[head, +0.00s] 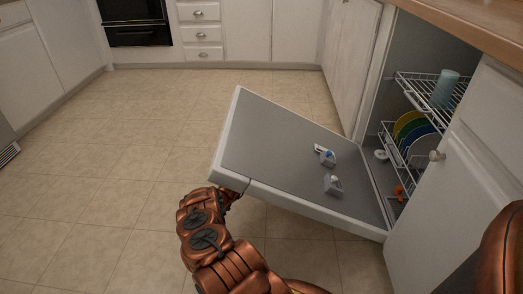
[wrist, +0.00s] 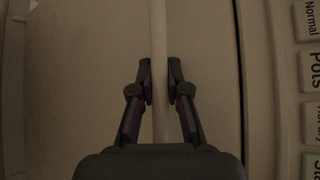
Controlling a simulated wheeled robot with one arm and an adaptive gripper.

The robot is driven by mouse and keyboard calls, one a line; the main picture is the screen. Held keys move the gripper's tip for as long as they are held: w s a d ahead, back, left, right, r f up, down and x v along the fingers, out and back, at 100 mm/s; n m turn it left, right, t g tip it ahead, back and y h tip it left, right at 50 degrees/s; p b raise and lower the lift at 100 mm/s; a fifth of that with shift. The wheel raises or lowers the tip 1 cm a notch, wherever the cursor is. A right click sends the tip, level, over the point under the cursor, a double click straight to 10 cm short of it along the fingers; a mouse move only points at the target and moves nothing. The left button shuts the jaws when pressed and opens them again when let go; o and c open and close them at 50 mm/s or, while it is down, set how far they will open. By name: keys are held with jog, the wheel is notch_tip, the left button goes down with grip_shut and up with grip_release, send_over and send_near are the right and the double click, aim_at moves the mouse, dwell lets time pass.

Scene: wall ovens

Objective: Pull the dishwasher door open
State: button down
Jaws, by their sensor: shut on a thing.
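The dishwasher door (head: 275,145) is swung far down in the head view, its grey inner face up and its free end still raised above the floor. The dishwasher interior (head: 403,55) is exposed at right. In the wrist view, my gripper (wrist: 160,82) has its two fingers closed on either side of a pale bar, the door handle (wrist: 159,35). Button labels such as "Pots" show on the panel (wrist: 310,70) at the right. In the head view my arm reaches the door's outer end, and the fingers are mostly hidden there.
A wire upper rack (head: 410,88) holds a light blue cup (head: 445,90). A lower rack holds several plates (head: 410,130). White cabinets (head: 245,30) and a black oven (head: 135,20) stand at the back. The tiled floor (head: 110,140) left of the door is clear.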

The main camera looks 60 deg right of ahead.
jog(key=shift+w+a+f, duration=0.2)
jog(key=shift+f, duration=0.65)
jog(key=shift+w+a, duration=0.15)
jog(key=c, duration=1.3)
grip_release()
jog(key=shift+o, duration=0.7)
jog(key=v, duration=1.2)
jog(key=shift+f, duration=0.1)
